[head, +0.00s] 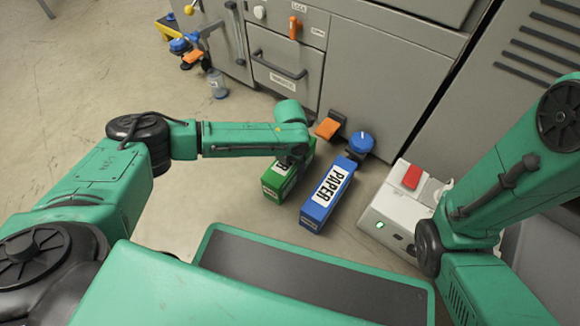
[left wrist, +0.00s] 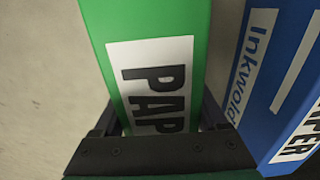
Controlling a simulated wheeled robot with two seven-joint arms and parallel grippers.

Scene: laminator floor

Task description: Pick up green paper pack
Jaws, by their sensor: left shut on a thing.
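The green paper pack (head: 276,186) stands on the floor in the head view, partly hidden by my left arm. It fills the middle of the left wrist view (left wrist: 150,25), with a white label reading "PAP". My left gripper (left wrist: 160,125) is shut on the green pack, with one finger on each side of it. In the head view the left fingers are hidden behind the wrist. My right arm comes in at the right, and its gripper is out of view.
A blue paper pack (head: 322,205) lies just right of the green one, close to my left gripper. A white box with a red switch (head: 411,177) stands farther right. The grey laminator cabinet (head: 365,85) blocks the back. Open floor lies to the left.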

